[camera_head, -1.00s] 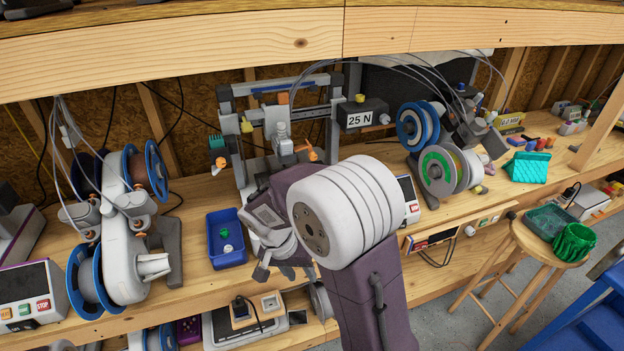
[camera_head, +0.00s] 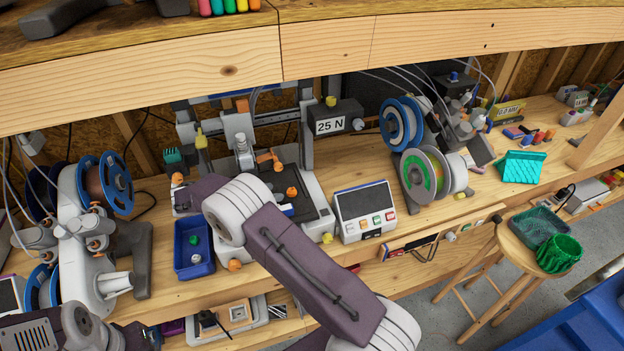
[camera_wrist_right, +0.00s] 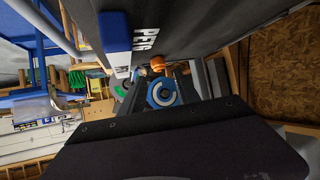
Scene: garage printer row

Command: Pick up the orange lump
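The orange lump (camera_head: 292,192) sits on the printer's dark bed (camera_head: 313,202), to the right of my right forearm in the head view. In the right wrist view the orange lump (camera_wrist_right: 156,64) shows ahead, near the fingertips. My right gripper (camera_wrist_right: 157,76) appears open, with a gap between its dark fingers. I see nothing held in it.
A blue bin (camera_head: 192,262) with small green and white pieces stands left of the printer. The printer's control box (camera_head: 364,212) is to the right. Spools (camera_head: 425,175) stand further right. An orange knob (camera_head: 234,265) is at the printer's front. A wooden shelf edge (camera_head: 180,75) hangs above.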

